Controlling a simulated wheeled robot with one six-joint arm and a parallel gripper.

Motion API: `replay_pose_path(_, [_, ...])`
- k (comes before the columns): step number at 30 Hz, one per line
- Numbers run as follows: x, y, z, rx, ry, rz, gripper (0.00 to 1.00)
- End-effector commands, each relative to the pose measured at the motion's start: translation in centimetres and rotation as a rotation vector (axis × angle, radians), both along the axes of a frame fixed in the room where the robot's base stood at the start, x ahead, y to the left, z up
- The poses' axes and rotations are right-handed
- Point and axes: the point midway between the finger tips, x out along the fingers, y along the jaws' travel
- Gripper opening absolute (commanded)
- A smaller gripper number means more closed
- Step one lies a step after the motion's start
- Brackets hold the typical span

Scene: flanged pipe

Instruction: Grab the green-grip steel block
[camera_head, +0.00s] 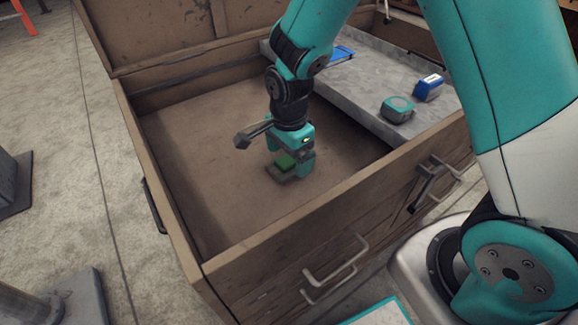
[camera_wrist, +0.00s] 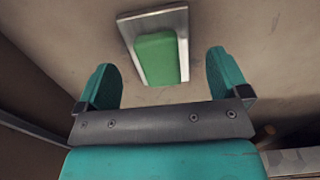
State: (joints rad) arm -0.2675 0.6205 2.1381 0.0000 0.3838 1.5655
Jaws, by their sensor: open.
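The green-grip steel block (camera_head: 284,164) lies on the floor of the brown chest, right by my gripper's fingers in the head view. In the wrist view the block (camera_wrist: 157,49) is a grey steel plate with a raised green grip on top, slightly tilted. My gripper (camera_head: 291,165) points down into the chest with its fingers spread. In the wrist view my gripper (camera_wrist: 164,80) has one teal finger to each side, and the block shows in the gap, beyond the fingertips. Nothing is held. Part of the block is hidden by a finger in the head view.
The chest (camera_head: 235,256) has high wooden walls around the block. A grey tray (camera_head: 365,75) at the right holds a teal tape measure (camera_head: 397,108), a blue box (camera_head: 429,87) and a blue item (camera_head: 342,53). The chest floor left of the block is clear.

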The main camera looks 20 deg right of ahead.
Motion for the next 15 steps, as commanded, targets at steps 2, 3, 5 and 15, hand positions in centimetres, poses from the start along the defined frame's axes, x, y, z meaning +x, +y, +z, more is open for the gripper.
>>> replay_pose_path(2, [0.02,0.01,-1.26,0.000,0.000,0.000,0.94])
replay_pose_path(3, [0.02,0.01,-1.54,0.000,0.000,0.001,0.94])
replay_pose_path(5, [0.02,0.00,-1.77,0.000,0.000,0.001,0.94])
replay_pose_path(15, [0.04,0.00,-1.74,0.001,-0.002,0.001,0.66])
